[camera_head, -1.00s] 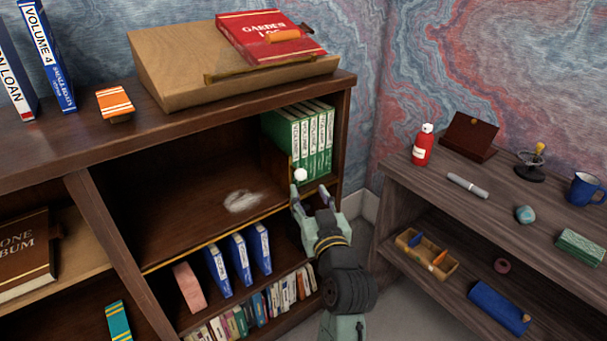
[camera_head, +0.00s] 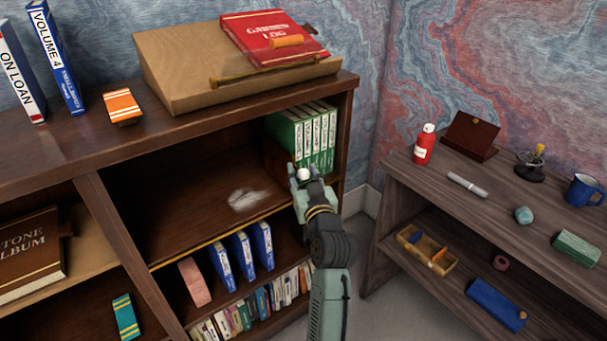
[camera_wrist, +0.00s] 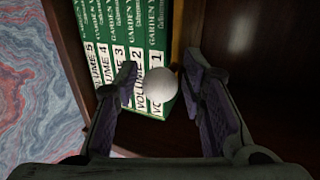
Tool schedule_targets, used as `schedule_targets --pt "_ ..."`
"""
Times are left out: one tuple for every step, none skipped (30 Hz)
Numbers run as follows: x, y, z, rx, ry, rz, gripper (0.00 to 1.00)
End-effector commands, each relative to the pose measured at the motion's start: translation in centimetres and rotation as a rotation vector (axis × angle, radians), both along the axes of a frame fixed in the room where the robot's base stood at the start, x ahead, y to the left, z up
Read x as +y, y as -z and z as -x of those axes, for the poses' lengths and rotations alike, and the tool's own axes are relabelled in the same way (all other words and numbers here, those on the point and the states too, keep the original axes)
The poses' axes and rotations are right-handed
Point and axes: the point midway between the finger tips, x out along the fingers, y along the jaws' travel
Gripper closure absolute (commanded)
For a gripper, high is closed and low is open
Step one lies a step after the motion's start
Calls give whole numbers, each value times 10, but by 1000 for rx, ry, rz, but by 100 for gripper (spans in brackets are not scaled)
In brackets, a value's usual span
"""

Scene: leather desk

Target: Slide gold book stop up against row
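A row of green garden volumes (camera_head: 310,138) stands upright at the right end of the upper shelf; it also shows in the wrist view (camera_wrist: 120,35). The book stop (camera_head: 277,158), a dark brown-gold upright plate, stands at the row's left side. Its white round knob (camera_head: 304,174) sticks out in front. In the wrist view the knob (camera_wrist: 160,86) lies between my fingers, with the plate (camera_wrist: 184,35) behind it. I cannot tell whether the plate touches the first volume. My gripper (camera_head: 302,178) is open around the knob, with a clear gap at the right finger (camera_wrist: 205,95).
The upper shelf (camera_head: 190,215) is clear left of the stop, apart from a pale smudge (camera_head: 247,199). Blue books (camera_head: 241,253) stand on the shelf below. The bookcase's right side wall (camera_head: 346,140) is beside the row. A wooden side table (camera_head: 480,195) stands at right.

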Motion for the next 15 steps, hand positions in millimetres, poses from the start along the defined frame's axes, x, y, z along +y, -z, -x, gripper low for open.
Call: schedule_targets --pt "0 0 0 0 0 0 68" --pt "0 0 0 0 0 0 70" --pt "0 0 0 0 0 0 73" --pt "0 0 0 0 0 0 75" --pt "0 0 0 0 0 0 77" --pt "0 0 0 0 0 0 80" --pt "0 0 0 0 0 0 82" --pt "0 0 0 0 0 0 84" --pt "0 0 0 0 0 0 86" --pt "0 0 0 1 0 0 88" --pt "0 0 0 1 1 0 90" --pt "0 0 0 1 1 0 93" --pt "0 0 0 1 1 0 95" --pt "0 0 0 1 1 0 97" --pt "0 0 0 1 1 0 100"
